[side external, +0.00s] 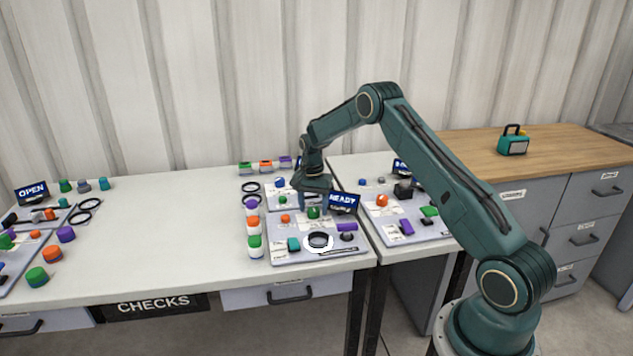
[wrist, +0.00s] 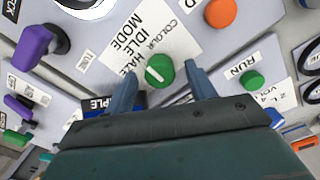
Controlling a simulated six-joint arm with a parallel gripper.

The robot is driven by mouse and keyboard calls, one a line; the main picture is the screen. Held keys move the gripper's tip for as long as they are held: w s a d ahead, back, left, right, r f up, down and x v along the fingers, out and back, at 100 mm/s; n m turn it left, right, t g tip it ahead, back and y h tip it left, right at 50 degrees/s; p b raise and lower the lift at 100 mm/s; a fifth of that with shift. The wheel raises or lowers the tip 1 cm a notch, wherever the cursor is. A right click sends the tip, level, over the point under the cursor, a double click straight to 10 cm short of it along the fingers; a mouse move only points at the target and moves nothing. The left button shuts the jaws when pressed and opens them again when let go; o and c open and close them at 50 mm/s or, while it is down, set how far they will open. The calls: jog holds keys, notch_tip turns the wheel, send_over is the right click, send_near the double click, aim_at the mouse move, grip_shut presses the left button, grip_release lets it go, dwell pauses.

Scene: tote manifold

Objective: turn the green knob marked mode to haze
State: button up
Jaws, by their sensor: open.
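The green knob (wrist: 160,70) sits on a white label with the words MODE, HAZE, IDLE and COLOUR (wrist: 140,40) in the wrist view. A white pointer line crosses the knob; I cannot tell for sure which word it points at. My gripper (wrist: 160,72) is open, with one finger on each side of the knob and gaps between. In the side view my gripper (side external: 313,202) is low over the panel. Whether the fingertips reach the knob's height is unclear.
An orange knob (wrist: 220,12), a green RUN knob (wrist: 252,79) and a purple handle (wrist: 35,46) are around it. Coloured jars (side external: 254,230) line the panel's left side.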

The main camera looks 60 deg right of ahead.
jog(key=shift+f, duration=0.1)
jog(key=shift+c, duration=0.2)
jog(key=c, duration=0.9)
jog(key=shift+n, duration=1.5)
jog(key=o, duration=0.9)
jog(key=shift+o, duration=0.2)
jog(key=shift+m, duration=0.6)
